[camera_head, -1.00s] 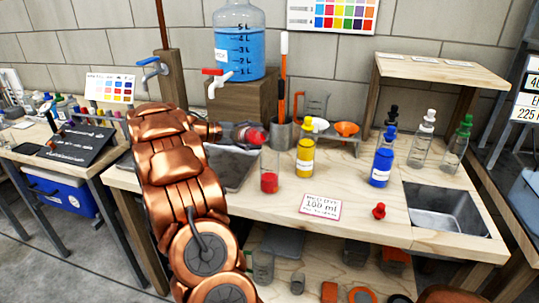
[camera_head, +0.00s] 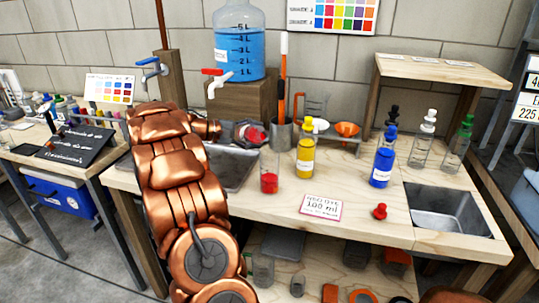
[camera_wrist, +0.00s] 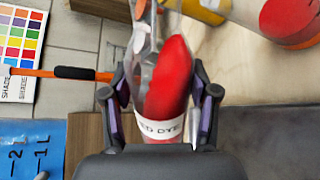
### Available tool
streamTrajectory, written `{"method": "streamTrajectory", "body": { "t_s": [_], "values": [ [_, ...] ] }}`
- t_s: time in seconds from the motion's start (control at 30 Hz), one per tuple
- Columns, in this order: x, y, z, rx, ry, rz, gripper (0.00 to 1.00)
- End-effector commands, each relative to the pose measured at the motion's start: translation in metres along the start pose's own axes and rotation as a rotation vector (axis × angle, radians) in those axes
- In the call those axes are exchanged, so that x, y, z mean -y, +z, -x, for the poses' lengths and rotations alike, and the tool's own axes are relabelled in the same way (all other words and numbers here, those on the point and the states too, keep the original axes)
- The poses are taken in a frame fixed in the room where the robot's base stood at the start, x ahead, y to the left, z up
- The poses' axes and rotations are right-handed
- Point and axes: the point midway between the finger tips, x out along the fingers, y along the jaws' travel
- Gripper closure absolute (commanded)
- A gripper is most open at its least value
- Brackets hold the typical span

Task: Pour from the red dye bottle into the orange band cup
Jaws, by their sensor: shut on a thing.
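My gripper (camera_wrist: 160,105) is shut on the red dye bottle (camera_wrist: 168,85), a clear bottle with red liquid and a white "RED DYE" label. In the head view the bottle (camera_head: 252,134) is tipped over, its mouth end close to the rim of a clear cup. My arm hides part of the gripper in the head view. I cannot tell whether liquid is flowing.
A yellow bottle (camera_head: 305,158) stands just right of the cup, a blue bottle (camera_head: 382,163) further right. A red cap (camera_head: 379,212) and a "100 ml" card (camera_head: 321,207) lie in front. A sink (camera_head: 447,213) is at right; a water jug (camera_head: 239,42) stands behind on a block.

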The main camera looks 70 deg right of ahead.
Motion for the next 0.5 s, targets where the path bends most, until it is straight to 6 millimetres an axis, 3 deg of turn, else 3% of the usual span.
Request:
{"method": "streamTrajectory", "body": {
  "t_s": [0.5],
  "values": [
    [-0.0025,0.0003,0.0009,-0.010,0.001,-0.031,0.92]
  ]
}}
